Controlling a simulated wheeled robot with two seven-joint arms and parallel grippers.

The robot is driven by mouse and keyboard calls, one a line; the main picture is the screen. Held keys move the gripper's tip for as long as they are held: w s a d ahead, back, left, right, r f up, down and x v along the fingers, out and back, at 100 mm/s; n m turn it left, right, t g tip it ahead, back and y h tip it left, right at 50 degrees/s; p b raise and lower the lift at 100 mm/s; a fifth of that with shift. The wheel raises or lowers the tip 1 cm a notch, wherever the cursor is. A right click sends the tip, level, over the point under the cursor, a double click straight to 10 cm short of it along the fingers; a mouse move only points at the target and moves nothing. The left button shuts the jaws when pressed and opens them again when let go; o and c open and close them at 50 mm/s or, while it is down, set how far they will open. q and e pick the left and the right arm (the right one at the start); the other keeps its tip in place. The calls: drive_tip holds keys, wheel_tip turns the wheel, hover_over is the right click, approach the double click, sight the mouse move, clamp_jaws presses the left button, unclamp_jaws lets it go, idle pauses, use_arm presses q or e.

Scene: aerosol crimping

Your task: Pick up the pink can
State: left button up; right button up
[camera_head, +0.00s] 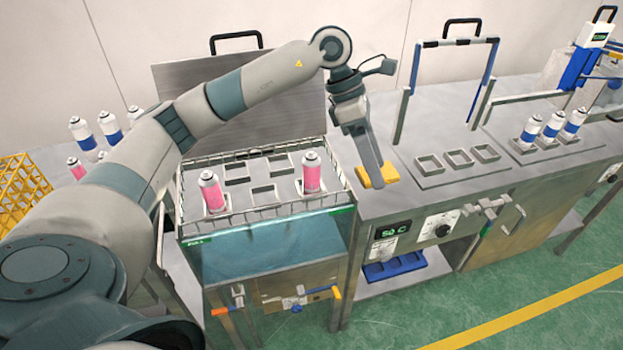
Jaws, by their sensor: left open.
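A pink can (311,174) with a silver top stands upright in the right part of the wire-edged rack (240,212) over the water bath. A second pink can (211,192) stands upright in the rack's left part. A third pink can (76,168) is on the table at far left, partly hidden by my left arm. My left gripper (371,162) is open, pointing down over the bench to the right of the rack, apart from the right-hand can. No can shows between its fingers. My right gripper is out of view.
The rack has several empty square holders (264,193) between the cans. A raised metal lid (250,110) stands behind it. Blue-and-white cans (551,126) stand in holders at right, with more at left (110,128). A yellow block (378,177) is at the gripper's tips. A yellow crate (22,190) is at far left.

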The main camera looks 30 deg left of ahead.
sight(312, 152)
use_arm(q)
drive_tip(key=a+r+y, duration=0.1)
drive_tip(key=a+y, duration=0.1)
drive_tip(key=a, duration=0.3)
drive_tip(key=a+r+y, duration=0.2)
drive_tip(key=a, duration=0.3)
drive_tip(key=w+a+r+n+y, duration=0.1)
drive_tip(key=a, duration=0.4)
drive_tip(key=shift+a+r+y, duration=0.4)
drive_tip(key=shift+f, duration=0.1)
drive_tip(key=shift+d+f, duration=0.1)
drive_tip(key=shift+f, duration=0.7)
wheel_tip(312, 152, down, 10)
drive_tip(key=p, duration=0.4)
drive_tip(key=shift+r, duration=0.1)
drive_tip(key=shift+f, duration=0.35)
